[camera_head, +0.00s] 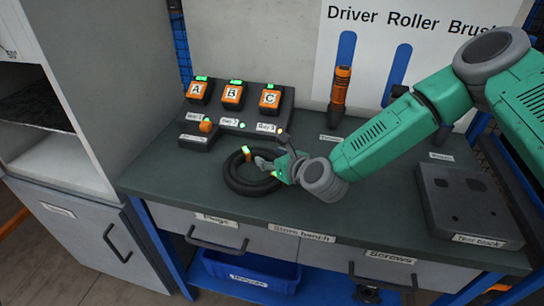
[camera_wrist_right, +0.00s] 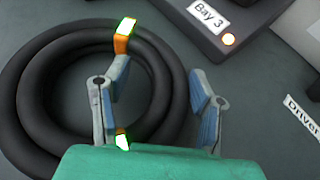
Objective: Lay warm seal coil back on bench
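The seal coil (camera_head: 246,186) is a thick black ring with an orange tag and a lit green-white light. It appears to lie flat on the dark green bench top (camera_head: 330,222), left of the middle. It also fills the left of the right wrist view (camera_wrist_right: 30,110). My right gripper (camera_head: 272,152) is open at the coil's right side. In the wrist view its fingers (camera_wrist_right: 158,72) are apart, one over the ring's hole and one outside it, with a stretch of tube between them. I cannot tell whether they touch it. My left gripper is not in view.
A bay unit (camera_head: 240,124) with orange blocks A, B and C stands behind the coil. An orange-handled driver (camera_head: 340,90) stands upright at the back. A grey test block (camera_head: 468,205) sits at the right. Bare bench lies between coil and test block.

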